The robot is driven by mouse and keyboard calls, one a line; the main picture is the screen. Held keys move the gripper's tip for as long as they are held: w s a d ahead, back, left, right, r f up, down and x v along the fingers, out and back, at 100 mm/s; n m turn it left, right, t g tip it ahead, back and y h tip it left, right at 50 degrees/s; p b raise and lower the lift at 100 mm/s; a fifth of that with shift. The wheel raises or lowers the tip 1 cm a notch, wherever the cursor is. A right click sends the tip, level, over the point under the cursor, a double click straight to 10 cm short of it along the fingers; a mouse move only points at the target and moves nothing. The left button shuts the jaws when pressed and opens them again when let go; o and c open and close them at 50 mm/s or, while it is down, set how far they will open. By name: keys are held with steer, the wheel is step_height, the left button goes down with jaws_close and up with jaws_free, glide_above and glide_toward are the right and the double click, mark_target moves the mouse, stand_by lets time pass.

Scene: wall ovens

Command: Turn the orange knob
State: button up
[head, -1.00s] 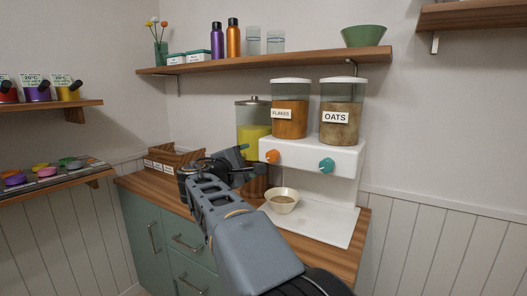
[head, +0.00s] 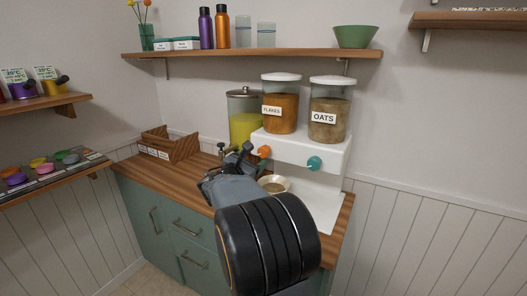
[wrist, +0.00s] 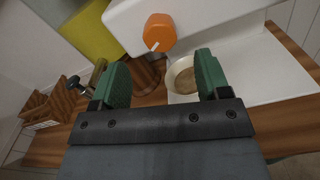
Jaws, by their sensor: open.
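The orange knob (head: 264,152) is on the front of the white dispenser (head: 300,150), below the FLAKES jar (head: 281,104). It also shows in the wrist view, where the orange knob (wrist: 160,30) has a white line pointing down and to the left. My gripper (head: 236,158) is in front of and to the left of the knob in the head view. In the wrist view my gripper (wrist: 158,75) has its green fingers wide apart. The knob appears beyond the fingertips, between them sideways, and nothing is held.
A teal knob (head: 315,164) sits right of the orange one, below the OATS jar (head: 328,109). A bowl (wrist: 182,77) stands under the dispenser. A yellow-filled jar (head: 244,118) stands left of it. A wooden crate (head: 168,146) is on the counter at left.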

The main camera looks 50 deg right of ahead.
mark_target(262, 154)
steer(key=x, duration=0.7)
steer(key=shift+d+p, duration=0.35)
steer(key=shift+p, duration=0.05)
steer(key=c, duration=0.9)
steer(key=shift+c, duration=0.2)
steer(key=shift+f+b, duration=0.1)
steer(key=shift+b, duration=0.2)
